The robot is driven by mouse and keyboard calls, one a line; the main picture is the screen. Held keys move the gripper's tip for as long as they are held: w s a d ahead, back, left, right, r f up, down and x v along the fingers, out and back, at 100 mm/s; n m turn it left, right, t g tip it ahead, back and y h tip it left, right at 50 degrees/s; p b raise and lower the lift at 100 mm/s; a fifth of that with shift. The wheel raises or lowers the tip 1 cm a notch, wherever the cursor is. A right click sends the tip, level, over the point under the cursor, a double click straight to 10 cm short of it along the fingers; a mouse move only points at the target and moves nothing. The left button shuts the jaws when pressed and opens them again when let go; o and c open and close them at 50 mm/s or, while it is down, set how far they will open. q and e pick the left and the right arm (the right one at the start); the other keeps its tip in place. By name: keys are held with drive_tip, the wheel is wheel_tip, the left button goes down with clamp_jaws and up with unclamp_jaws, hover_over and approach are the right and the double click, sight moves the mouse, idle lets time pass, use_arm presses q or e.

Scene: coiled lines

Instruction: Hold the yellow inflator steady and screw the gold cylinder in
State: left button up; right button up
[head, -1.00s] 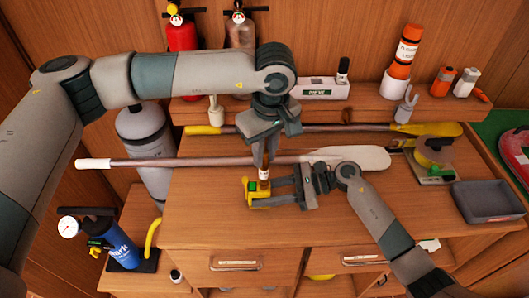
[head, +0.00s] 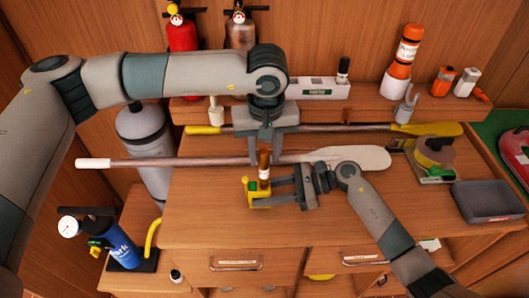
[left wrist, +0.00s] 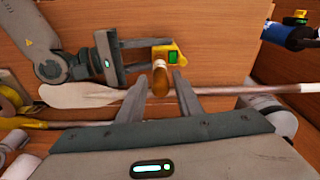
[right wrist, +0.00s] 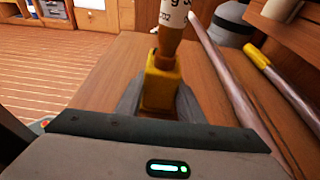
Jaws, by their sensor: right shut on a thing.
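The yellow inflator (head: 252,188), with a green patch, is held just above or on the bench top; the exact gap cannot be told. My right gripper (head: 285,190) is shut on it from the right; the right wrist view shows the inflator (right wrist: 160,88) between the fingers. The gold cylinder (head: 264,159) stands upright on the inflator's top, touching it. Its white label shows in the right wrist view (right wrist: 173,14). My left gripper (head: 267,158) is open above and around the cylinder's upper end. In the left wrist view its fingers stand clear on both sides of the cylinder (left wrist: 160,78).
A long paddle (head: 340,160) lies across the bench behind the inflator, close to my left fingers. A second yellow-ended paddle (head: 430,129) lies further back. The bench front (head: 220,225) is clear.

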use_arm(q)
drive_tip(key=o, duration=0.6)
drive_tip(key=shift+c, duration=0.2)
drive_tip(key=shift+r, duration=0.1)
drive_tip(key=shift+r, duration=2.45)
drive_tip(key=shift+r, duration=0.15)
wheel_tip(320, 180, up, 12)
drive_tip(key=s, duration=0.1)
drive_tip(key=shift+s+f, duration=0.2)
drive_tip(key=shift+d, duration=0.1)
use_arm(e)
drive_tip(key=o, duration=1)
drive_tip(key=shift+o, duration=0.2)
